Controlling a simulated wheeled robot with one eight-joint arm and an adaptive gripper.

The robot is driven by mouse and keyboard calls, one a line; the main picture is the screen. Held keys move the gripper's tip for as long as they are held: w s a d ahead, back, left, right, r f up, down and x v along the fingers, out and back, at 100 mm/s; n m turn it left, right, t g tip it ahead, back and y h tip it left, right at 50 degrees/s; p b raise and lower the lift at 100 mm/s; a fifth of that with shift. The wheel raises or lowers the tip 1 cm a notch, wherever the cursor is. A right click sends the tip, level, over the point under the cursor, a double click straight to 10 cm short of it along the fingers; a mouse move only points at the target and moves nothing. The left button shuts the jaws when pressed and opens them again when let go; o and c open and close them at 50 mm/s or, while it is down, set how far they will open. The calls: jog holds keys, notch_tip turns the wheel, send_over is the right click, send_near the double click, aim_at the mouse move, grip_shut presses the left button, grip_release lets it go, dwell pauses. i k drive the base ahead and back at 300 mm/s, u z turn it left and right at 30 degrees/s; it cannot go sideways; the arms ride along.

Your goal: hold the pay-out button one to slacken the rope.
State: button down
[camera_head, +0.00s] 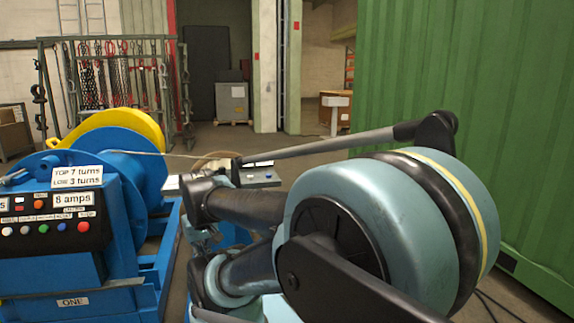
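The blue winch (125,262) at the left has a plate (73,301) reading "ONE". The rope (160,154) runs from the blue drum (130,175) to the right. My arm fills the middle and right of the view, right of the panel. I cannot make out my gripper's fingers.
A yellow drum (135,122) stands behind. A chain rack (110,80) is at back left. A green container wall (450,75) bounds the right. Open floor lies beyond.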

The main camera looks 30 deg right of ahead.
aim_at(25, 230)
jog(key=z, duration=0.1)
jog(key=i, duration=0.8)
jog(key=u, duration=1.25)
